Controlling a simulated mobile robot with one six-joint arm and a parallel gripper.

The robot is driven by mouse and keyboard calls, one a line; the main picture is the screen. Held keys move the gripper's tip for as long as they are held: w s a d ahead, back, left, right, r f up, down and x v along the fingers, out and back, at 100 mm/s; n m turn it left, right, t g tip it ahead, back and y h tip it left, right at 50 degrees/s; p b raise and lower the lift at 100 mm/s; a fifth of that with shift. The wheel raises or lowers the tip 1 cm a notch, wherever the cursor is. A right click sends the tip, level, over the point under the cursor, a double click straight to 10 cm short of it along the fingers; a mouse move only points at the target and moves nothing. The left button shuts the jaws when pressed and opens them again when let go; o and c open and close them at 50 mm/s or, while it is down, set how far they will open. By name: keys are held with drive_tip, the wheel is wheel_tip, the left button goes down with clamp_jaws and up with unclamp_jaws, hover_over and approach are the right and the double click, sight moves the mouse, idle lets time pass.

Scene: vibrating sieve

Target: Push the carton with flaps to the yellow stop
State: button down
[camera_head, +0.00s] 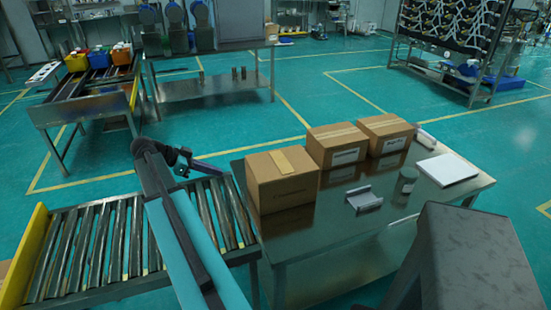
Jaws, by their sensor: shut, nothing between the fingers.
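A yellow stop (24,256) stands across the left end of the roller conveyor (95,258). The nearest carton (283,185) is brown and closed, with a paler strip on top. It sits at the left end of the steel table, beside the conveyor's right end. No raised flaps show on any carton, so I cannot tell which is the carton with flaps. My gripper (216,170) is shut and empty over the far right side of the conveyor, left of the nearest carton and apart from it. My arm hides part of the rollers.
Two more cartons, one in the middle (337,145) and one farther right (385,133), stand on the steel table (330,222). A grey bracket (364,200), a jar (406,181) and a white flat device (447,168) are also there. The visible rollers are clear.

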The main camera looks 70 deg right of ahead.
drive_tip(key=shift+s+d+r+m+g, duration=0.3)
drive_tip(key=shift+s+d+r+m, duration=0.05)
drive_tip(key=shift+d+r+m, duration=0.2)
drive_tip(key=p, duration=0.8)
approach(290, 159)
drive_tip(key=s+d, duration=0.1)
drive_tip(key=s+d+f, duration=0.1)
drive_tip(key=s, duration=0.1)
drive_tip(key=s+d, duration=0.1)
drive_tip(key=shift+s+d+f, duration=0.1)
drive_tip(key=shift+s+f, duration=0.1)
drive_tip(key=shift+f, duration=0.1)
drive_tip(key=shift+w+f+p, duration=0.1)
drive_tip(key=shift+f+p, duration=0.3)
drive_tip(key=shift+f, duration=0.2)
drive_tip(key=shift+f+b, duration=0.25)
drive_tip(key=shift+b, duration=0.35)
